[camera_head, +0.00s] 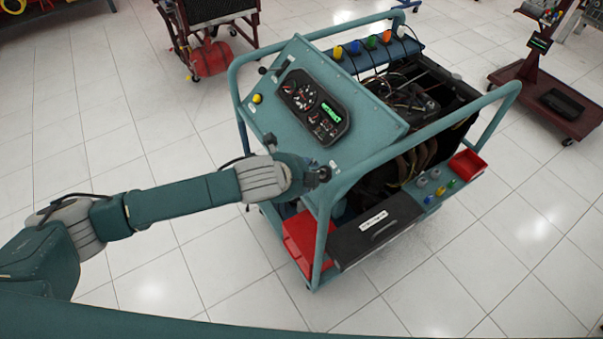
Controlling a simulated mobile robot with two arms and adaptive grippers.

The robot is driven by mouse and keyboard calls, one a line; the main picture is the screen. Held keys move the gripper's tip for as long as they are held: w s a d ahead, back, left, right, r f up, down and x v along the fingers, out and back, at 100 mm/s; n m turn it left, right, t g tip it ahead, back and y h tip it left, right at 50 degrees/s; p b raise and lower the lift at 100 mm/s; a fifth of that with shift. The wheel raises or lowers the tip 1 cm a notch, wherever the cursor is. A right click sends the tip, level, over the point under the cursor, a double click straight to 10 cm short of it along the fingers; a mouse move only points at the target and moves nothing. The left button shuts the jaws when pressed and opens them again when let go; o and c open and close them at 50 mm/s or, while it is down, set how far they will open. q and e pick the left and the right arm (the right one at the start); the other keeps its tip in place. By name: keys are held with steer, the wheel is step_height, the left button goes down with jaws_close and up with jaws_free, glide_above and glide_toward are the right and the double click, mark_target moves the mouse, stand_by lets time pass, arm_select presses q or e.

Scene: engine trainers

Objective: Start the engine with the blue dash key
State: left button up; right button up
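The engine trainer is a teal wheeled frame (237,95) with a sloped teal dash panel (282,125). A black gauge cluster (315,106) with a lit green display sits on the panel. My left arm reaches in from the left, and its end, with the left gripper (316,176), is at the panel's lower right corner. Dark parts show there, but the fingers cannot be made out. I cannot pick out the blue dash key; the wrist covers part of that corner. My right gripper is not in view.
A yellow button (257,99) is on the panel's left. Several coloured caps line the back rail, including a blue one (354,48). Red trays (300,240) and a black drawer box (375,230) sit low on the frame. A maroon cart (560,80) stands at right. The tiled floor is clear in front.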

arm_select(q)
steer(key=shift+v, duration=2.2)
steer(key=shift+d, duration=0.1)
